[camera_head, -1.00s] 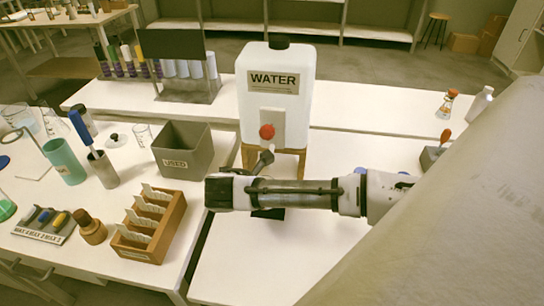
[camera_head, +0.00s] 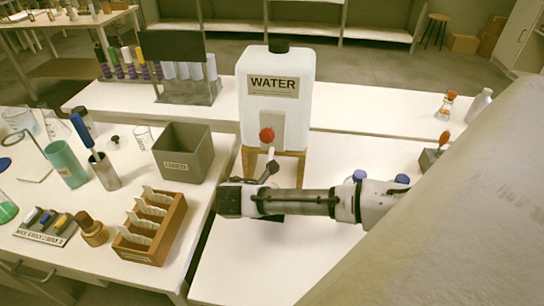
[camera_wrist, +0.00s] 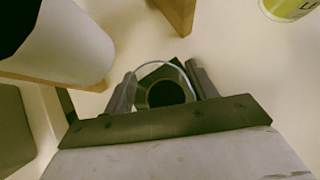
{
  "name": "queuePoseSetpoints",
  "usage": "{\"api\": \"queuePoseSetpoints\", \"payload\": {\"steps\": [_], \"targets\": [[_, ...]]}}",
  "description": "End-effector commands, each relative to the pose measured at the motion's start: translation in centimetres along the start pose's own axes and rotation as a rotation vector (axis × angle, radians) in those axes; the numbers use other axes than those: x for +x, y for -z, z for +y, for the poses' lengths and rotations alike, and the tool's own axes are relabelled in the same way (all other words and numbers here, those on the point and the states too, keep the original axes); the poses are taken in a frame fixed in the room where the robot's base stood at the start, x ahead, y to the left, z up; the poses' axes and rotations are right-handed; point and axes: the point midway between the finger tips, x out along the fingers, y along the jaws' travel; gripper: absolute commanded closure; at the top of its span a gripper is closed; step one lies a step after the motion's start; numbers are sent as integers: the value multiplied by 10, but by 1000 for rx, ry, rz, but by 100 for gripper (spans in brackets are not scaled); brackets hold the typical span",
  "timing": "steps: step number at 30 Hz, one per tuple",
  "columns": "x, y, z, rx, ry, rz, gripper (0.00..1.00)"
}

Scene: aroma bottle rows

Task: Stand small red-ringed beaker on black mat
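My gripper (camera_wrist: 163,88) points down, with one finger on each side of a clear glass beaker (camera_wrist: 164,63). In the wrist view I look into its round rim, which spans from finger to finger; its red ring does not show. The fingers look shut on it. A black mat (camera_wrist: 177,64) shows partly behind and under the beaker; its corner sticks out past the rim. I cannot tell whether the beaker's base touches the mat. In the head view my gripper (camera_head: 228,199) is in front of the water tank, and my arm hides beaker and mat.
The water tank (camera_head: 275,105) stands on a wooden stand (camera_head: 290,165) just behind my gripper. A grey bin (camera_head: 182,165) and a wooden card rack (camera_head: 150,238) stand to the left. Blue-capped bottles (camera_head: 401,180) are behind my arm. The white table (camera_head: 270,265) in front is clear.

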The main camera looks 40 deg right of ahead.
Motion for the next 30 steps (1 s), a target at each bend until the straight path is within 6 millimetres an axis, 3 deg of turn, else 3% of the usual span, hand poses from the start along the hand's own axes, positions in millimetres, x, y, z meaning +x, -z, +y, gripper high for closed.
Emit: {"api": "queuePoseSetpoints", "payload": {"steps": [14,24,30], "targets": [[-10,-2,1,0,-3,-1,34],[-79,-2,1,-1,-4,-2,34],[-111,-2,1,-1,-3,0,34]]}}
